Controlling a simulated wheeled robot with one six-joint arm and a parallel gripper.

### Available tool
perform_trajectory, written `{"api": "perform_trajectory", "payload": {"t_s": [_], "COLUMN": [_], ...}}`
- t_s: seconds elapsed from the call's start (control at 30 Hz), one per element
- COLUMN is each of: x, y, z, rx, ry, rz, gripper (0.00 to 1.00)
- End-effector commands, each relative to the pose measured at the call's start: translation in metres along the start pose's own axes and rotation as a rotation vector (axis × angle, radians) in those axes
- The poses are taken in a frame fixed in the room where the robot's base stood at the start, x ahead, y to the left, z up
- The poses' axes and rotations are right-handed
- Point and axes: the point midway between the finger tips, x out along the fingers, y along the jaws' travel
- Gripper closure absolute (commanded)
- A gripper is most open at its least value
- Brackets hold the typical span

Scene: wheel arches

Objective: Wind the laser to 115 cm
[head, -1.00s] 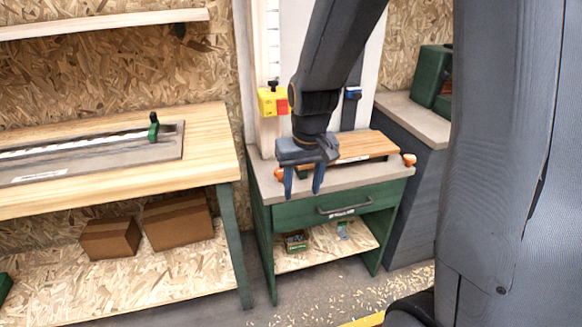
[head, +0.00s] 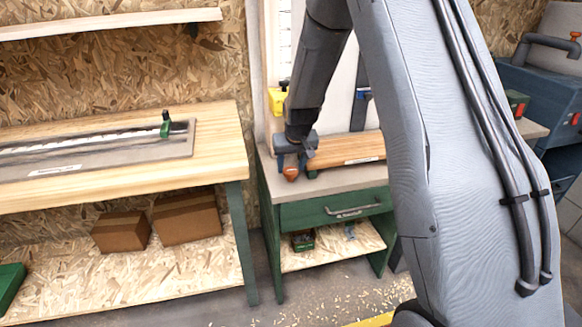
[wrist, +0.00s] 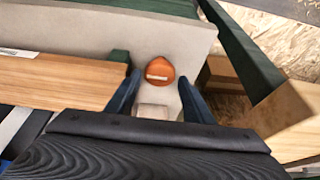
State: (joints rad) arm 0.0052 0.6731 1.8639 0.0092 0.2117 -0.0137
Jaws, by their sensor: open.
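The yellow box on the upright rail (head: 277,100), which looks like the laser, is partly behind my arm in the head view. A pale strip with tick marks (head: 284,45) runs above it; its numbers are too small to read. An orange knob (head: 291,174) is at the left front of the green cabinet's top. My gripper (head: 292,168) is open and points down at this knob. In the wrist view, the knob (wrist: 159,71) lies between the fingertips of my gripper (wrist: 158,77), with gaps on both sides. Whether the fingers reach down around it, I cannot tell.
A wooden board (head: 345,150) lies on the cabinet top beside my gripper. The green drawer (head: 335,207) is shut. A wooden workbench (head: 215,150) stands close on the left, with cardboard boxes (head: 187,218) below. My arm covers the cabinet's right end.

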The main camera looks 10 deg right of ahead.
Motion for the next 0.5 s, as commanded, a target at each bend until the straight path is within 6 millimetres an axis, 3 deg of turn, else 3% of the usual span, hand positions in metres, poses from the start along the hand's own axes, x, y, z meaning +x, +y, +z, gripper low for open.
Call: {"api": "perform_trajectory", "payload": {"t_s": [0.2,0.5], "x": [0.015,0.016], "y": [0.0,0.0], "z": [0.0,0.0], "rx": [0.0,0.0], "ry": [-0.001,0.0], "rz": [0.0,0.0], "gripper": [0.53,0.53]}}
